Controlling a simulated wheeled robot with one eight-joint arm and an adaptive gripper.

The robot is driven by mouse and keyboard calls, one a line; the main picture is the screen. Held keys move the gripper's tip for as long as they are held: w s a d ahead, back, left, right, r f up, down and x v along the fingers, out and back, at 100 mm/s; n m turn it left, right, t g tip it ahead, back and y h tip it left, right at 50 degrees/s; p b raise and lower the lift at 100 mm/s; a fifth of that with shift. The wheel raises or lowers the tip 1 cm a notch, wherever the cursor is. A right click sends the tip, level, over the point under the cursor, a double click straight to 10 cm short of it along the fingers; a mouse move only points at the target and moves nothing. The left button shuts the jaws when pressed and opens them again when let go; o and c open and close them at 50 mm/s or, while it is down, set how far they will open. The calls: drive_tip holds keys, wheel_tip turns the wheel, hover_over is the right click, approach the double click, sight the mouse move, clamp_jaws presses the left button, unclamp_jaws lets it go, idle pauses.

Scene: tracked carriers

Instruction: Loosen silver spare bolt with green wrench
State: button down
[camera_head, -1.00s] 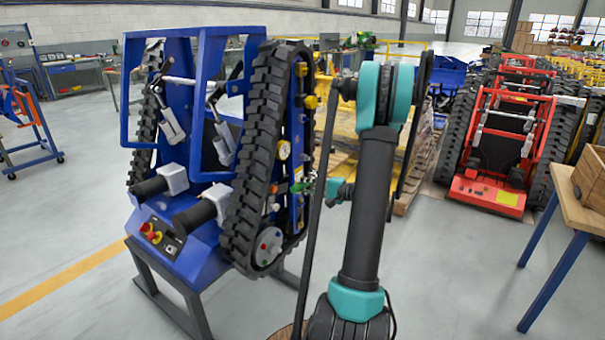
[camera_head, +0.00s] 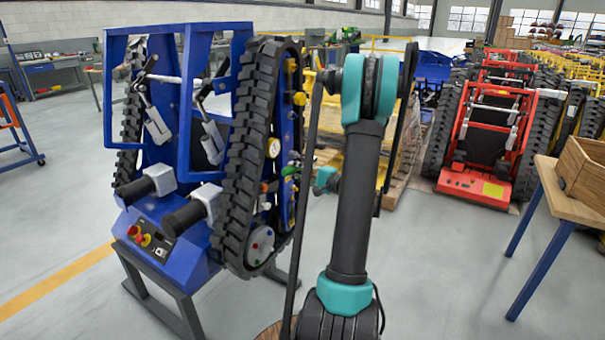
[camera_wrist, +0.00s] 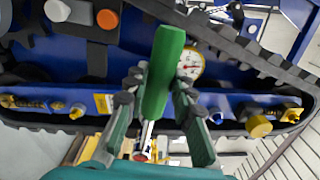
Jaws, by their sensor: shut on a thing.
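The green wrench's handle (camera_wrist: 163,72) stands between the two fingers of my gripper (camera_wrist: 160,88), which is shut on it. Its silver shaft (camera_wrist: 147,138) shows below the handle. The blue tracked carrier (camera_head: 185,115) stands tilted up on a dark stand at the left in the head view. Its blue side beam (camera_wrist: 235,103) lies beyond the wrench in the wrist view, with a gauge (camera_wrist: 190,63), brass fittings and a yellow knob (camera_wrist: 258,126). I cannot pick out the silver spare bolt with certainty. The head view does not show my gripper clearly.
A black rubber track (camera_head: 246,150) edges the carrier, close to my arm. A wooden-topped bench (camera_head: 570,200) with a wooden box (camera_head: 585,170) stands at the right. A red tracked carrier (camera_head: 495,140) stands behind. Grey floor between arm and bench is free.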

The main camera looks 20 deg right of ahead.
drive_tip(key=r+m, duration=0.2)
drive_tip(key=w+d+r+m, duration=0.1)
drive_tip(key=r+m, duration=0.1)
drive_tip(key=r, duration=0.1)
drive_tip(key=w+d+r+m, duration=0.1)
drive_tip(key=r+m, duration=0.1)
drive_tip(key=shift+w+d+r, duration=0.2)
drive_tip(key=shift+w, duration=0.05)
drive_tip(key=w+d+r+m, duration=0.3)
drive_tip(key=d+r+m, duration=0.1)
drive_tip(key=m, duration=0.1)
drive_tip(key=shift+w+d, duration=0.3)
drive_tip(key=shift+d, duration=0.05)
drive_tip(key=shift+x, duration=1.65)
idle(2.4)
drive_tip(key=shift+r, duration=0.15)
drive_tip(key=c, duration=2)
unclamp_jaws()
clamp_jaws()
